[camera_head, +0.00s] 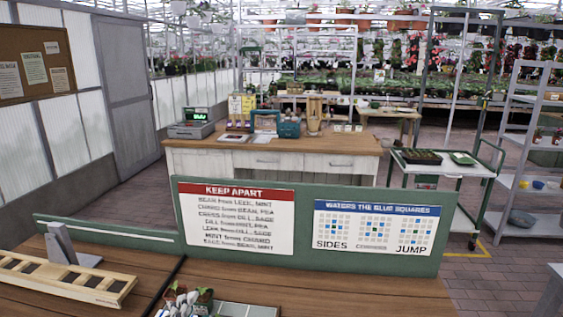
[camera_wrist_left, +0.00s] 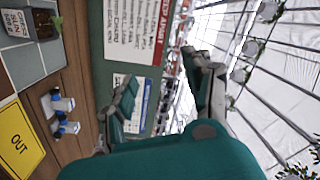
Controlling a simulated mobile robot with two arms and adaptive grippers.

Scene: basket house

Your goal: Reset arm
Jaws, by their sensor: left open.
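My left gripper (camera_wrist_left: 162,80) shows in the left wrist view, its two teal-padded fingers spread apart with nothing between them. The view is turned sideways, with the wooden bench (camera_wrist_left: 88,95) on the left and the greenhouse roof on the right. Neither gripper shows in the head view. My right gripper is in neither view.
A green board with a "KEEP APART" sign (camera_head: 236,217) and a blue-squares sign (camera_head: 373,228) stands along the bench (camera_head: 330,295). A wooden rack (camera_head: 65,281) and potted seedlings (camera_head: 187,297) are near. A yellow "OUT" card (camera_wrist_left: 18,142) and small bottles (camera_wrist_left: 62,103) lie on the bench.

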